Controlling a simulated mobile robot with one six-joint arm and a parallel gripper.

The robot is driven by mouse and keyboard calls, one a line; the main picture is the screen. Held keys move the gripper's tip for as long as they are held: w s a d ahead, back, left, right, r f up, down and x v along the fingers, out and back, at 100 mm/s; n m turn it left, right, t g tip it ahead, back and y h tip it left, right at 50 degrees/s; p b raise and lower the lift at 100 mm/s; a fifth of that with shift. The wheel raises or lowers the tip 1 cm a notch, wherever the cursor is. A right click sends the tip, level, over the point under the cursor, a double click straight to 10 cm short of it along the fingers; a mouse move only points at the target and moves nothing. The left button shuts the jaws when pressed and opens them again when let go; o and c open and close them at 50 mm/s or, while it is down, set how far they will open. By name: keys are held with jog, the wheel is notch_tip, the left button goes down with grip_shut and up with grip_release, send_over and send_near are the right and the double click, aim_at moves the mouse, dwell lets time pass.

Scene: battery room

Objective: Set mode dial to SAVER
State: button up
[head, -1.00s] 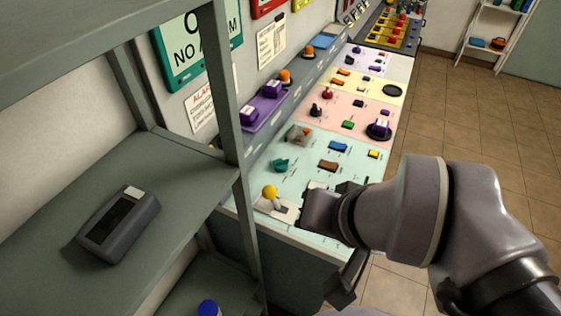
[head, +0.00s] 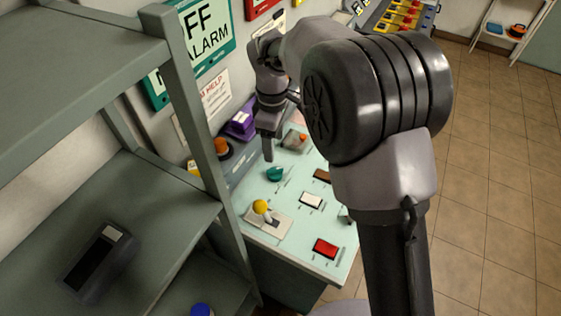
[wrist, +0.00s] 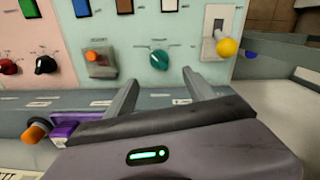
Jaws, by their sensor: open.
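A teal dial (head: 274,174) sits on the pale green section of the sloping panel, with small markings around it that I cannot read. It also shows in the wrist view (wrist: 160,60), just beyond and between my fingertips. I cannot confirm from its lettering that it is the mode dial, nor which mark it points at. My gripper (wrist: 160,77) is open, with nothing between its two fingers. In the head view my gripper (head: 268,155) hangs just behind the teal dial, apart from it as far as I can tell.
A yellow-knobbed lever (head: 261,207) stands near the dial. An orange knob on a grey plate (wrist: 97,60) sits on its other side. A purple block (head: 241,124) and another orange knob (wrist: 36,130) are on the back ledge. A grey shelf (head: 180,210) stands at left.

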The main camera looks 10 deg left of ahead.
aim_at(275, 169)
notch_tip(275, 169, down, 12)
jog(key=b, duration=0.3)
jog(key=shift+w+f+b, duration=0.1)
jog(key=shift+f+b, duration=0.15)
jog(key=shift+b, duration=0.1)
grip_shut()
jog(key=c, duration=1.4)
grip_release()
